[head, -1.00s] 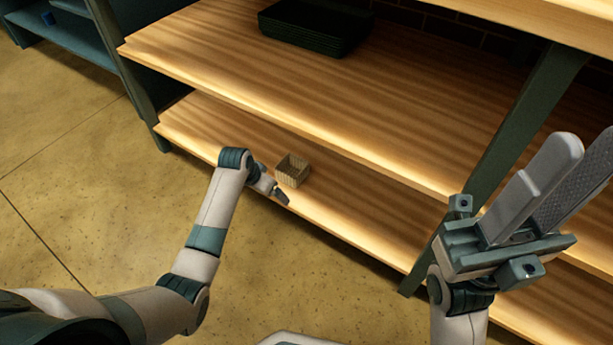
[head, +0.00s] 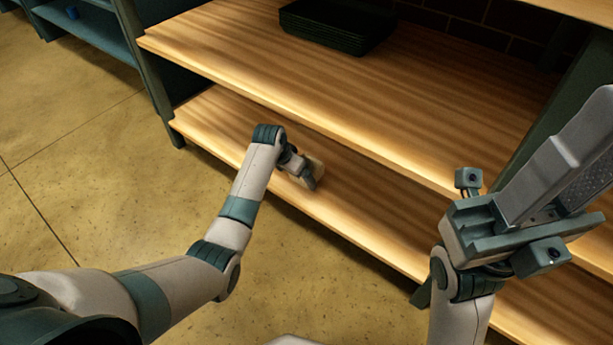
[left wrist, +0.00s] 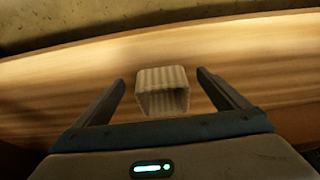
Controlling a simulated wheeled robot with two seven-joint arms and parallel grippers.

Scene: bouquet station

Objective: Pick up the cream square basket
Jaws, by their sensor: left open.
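The cream square basket (left wrist: 162,90) shows in the left wrist view as a small ribbed open box, between the two fingers of my left gripper (left wrist: 163,88). There is a gap on each side of it. In the head view the basket (head: 319,168) sits on the lower wooden shelf, partly hidden behind my left gripper (head: 308,182). My left gripper is open and does not hold the basket. My right gripper (head: 575,150) is raised at the right of the head view, empty, with its fingers apart.
The basket is on the lower shelf (head: 225,122), near its front edge. The upper shelf (head: 400,95) overhangs behind it and carries stacked dark trays (head: 335,28). A dark green post (head: 520,150) stands to the right. The shelf around the basket is clear.

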